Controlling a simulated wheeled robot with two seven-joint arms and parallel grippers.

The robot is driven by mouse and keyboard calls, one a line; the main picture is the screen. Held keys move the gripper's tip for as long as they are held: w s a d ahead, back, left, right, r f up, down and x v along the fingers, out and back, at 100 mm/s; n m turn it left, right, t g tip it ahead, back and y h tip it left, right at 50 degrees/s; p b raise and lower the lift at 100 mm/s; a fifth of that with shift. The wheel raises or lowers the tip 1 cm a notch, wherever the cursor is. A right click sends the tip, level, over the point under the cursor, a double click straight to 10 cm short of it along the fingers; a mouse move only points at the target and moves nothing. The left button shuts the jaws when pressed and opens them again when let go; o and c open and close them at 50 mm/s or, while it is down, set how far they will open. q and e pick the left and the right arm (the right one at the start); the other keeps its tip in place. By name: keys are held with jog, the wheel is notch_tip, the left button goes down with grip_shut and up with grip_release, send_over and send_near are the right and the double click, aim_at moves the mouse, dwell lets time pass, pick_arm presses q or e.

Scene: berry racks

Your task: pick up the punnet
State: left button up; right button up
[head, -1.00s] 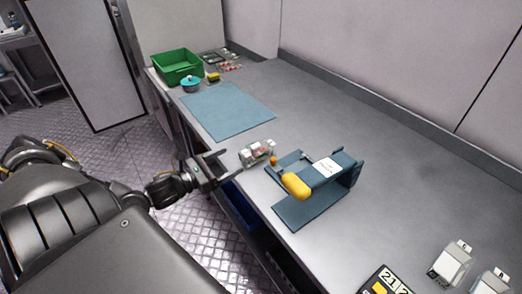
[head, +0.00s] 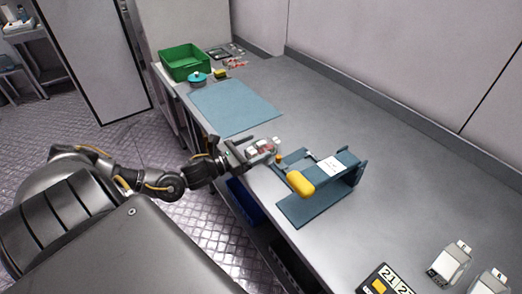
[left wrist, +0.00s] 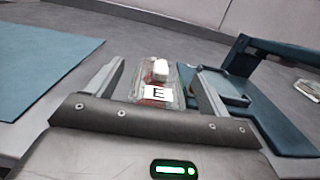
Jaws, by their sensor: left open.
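The punnet (head: 264,147) is a small clear box with red berries and a white part on top, lying on the grey bench. In the left wrist view the punnet (left wrist: 157,84) carries a white label with the letter E. My left gripper (head: 255,149) is open at the bench's front edge. Its two fingers stand on either side of the punnet's near part, with a gap to each side in the wrist view (left wrist: 157,88). My right gripper does not show.
A blue-grey stand (head: 318,206) with a yellow handle (head: 300,184) stands just right of the punnet. A blue mat (head: 236,108) lies to the left. A green crate (head: 186,64) and a teal-lidded pot (head: 197,79) are farther back. White boxes (head: 449,264) stand at lower right.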

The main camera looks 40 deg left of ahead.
aim_at(261, 142)
pick_arm(q)
jog(key=shift+x, duration=1.4)
jog(key=shift+c, duration=0.4)
jog(key=c, duration=1)
jog(key=shift+r, duration=0.15)
jog(key=shift+c, duration=0.2)
jog(key=shift+r, duration=0.2)
notch_tip(261, 142, up, 2)
jog(key=shift+r+b, duration=0.1)
jog(key=shift+b, duration=0.35)
jog(key=s+a+r+b, duration=0.1)
jog(key=a+r+b, duration=0.1)
jog(key=a+r, duration=0.8)
jog(key=a, duration=0.4)
jog(key=shift+s+b, duration=0.3)
jog(key=shift+s, duration=0.1)
